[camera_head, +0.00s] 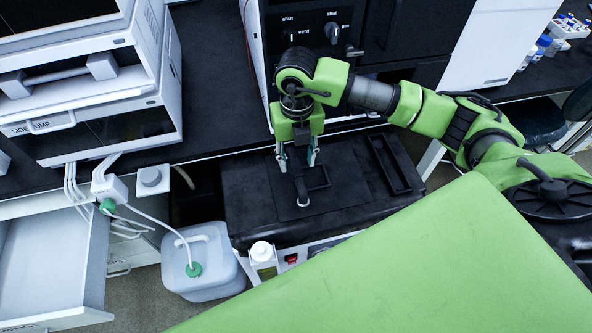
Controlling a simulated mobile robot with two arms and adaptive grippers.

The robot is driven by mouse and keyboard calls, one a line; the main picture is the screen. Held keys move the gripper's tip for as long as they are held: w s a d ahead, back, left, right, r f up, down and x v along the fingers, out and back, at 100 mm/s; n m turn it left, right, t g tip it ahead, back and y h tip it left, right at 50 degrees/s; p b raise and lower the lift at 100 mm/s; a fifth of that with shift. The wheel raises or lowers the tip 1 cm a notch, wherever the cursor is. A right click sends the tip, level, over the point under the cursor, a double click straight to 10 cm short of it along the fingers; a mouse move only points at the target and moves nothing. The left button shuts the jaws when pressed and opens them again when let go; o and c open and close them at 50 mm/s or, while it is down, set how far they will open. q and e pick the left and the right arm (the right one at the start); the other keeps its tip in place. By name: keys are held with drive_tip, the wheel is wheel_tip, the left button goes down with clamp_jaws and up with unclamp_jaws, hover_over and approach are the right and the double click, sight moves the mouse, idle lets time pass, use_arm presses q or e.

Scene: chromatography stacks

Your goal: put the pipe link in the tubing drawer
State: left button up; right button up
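A dark grey, tube-like piece, which looks like the pipe link (301,192), shows on the black mat below my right gripper (298,163). The gripper points down, its two fingers apart on either side of the piece's upper end. I see no finger clearly touching it, and that end is partly hidden by the gripper. An open pale grey drawer (52,262) at the lower left looks empty; I can read no label on it, so I cannot confirm it is the tubing drawer. My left gripper is not in view.
The mat lies on a black-topped unit (245,190) with an empty slotted tray (390,163). A white jug (205,285) with tubing stands between unit and drawer. White stacked instruments (100,110) stand at the upper left, a black valve panel (310,30) behind the gripper.

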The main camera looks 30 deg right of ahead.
sight(296, 166)
drive_tip(key=f, duration=0.2)
drive_tip(key=w+f+p, duration=0.1)
drive_tip(key=f, duration=0.1)
drive_tip(key=shift+w+d+f, duration=0.1)
drive_tip(key=shift+d+f, duration=0.1)
drive_tip(key=shift+f, duration=0.65)
clamp_jaws()
